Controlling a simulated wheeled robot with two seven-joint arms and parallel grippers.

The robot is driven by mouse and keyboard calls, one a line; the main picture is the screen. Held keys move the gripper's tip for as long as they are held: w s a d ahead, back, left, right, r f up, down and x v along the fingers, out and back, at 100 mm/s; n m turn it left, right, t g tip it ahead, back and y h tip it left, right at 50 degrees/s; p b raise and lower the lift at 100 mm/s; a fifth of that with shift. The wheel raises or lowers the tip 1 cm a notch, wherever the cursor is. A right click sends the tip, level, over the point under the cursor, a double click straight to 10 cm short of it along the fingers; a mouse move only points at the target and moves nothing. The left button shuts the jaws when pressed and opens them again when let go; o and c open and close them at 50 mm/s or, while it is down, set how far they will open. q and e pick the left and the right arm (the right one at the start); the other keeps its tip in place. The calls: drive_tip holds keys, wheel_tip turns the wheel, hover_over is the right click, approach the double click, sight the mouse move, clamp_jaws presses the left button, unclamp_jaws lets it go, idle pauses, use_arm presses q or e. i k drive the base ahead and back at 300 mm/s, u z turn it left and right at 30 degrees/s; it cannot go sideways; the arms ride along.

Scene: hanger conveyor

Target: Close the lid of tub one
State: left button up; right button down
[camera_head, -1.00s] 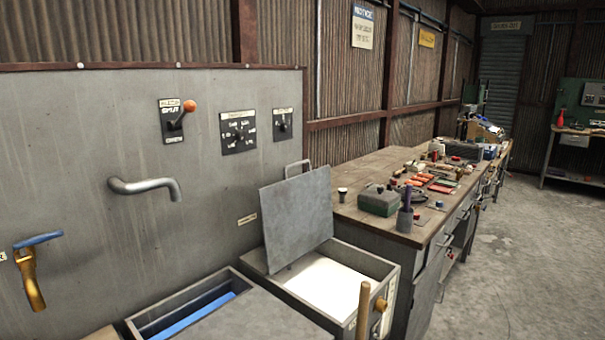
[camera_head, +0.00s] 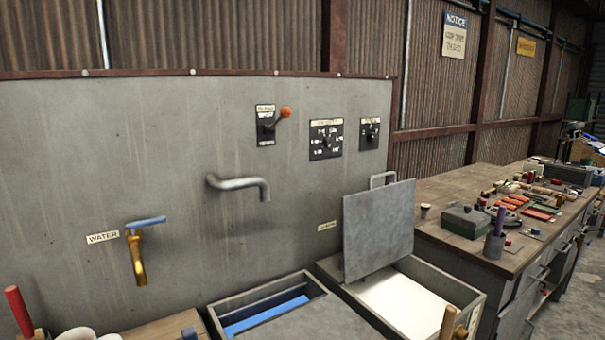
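Two tubs stand side by side below the grey panel, and I cannot read a number on either. The right tub (camera_head: 331,266) has its grey lid (camera_head: 378,232) raised almost upright, with a handle (camera_head: 383,180) at its top edge. White contents (camera_head: 402,303) show inside this tub. The left tub (camera_head: 217,311) shows blue inside, and a grey flat cover (camera_head: 335,322) lies over its front part. Neither of my grippers shows in the view.
A cluttered workbench (camera_head: 455,247) stands close to the right tub.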

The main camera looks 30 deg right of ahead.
sight(378, 223)
drive_tip(key=u, duration=2.3)
drive_tip(key=k, duration=2.85)
drive_tip(key=z, duration=1.2)
drive_tip(key=i, duration=1)
drive_tip(key=u, duration=0.05)
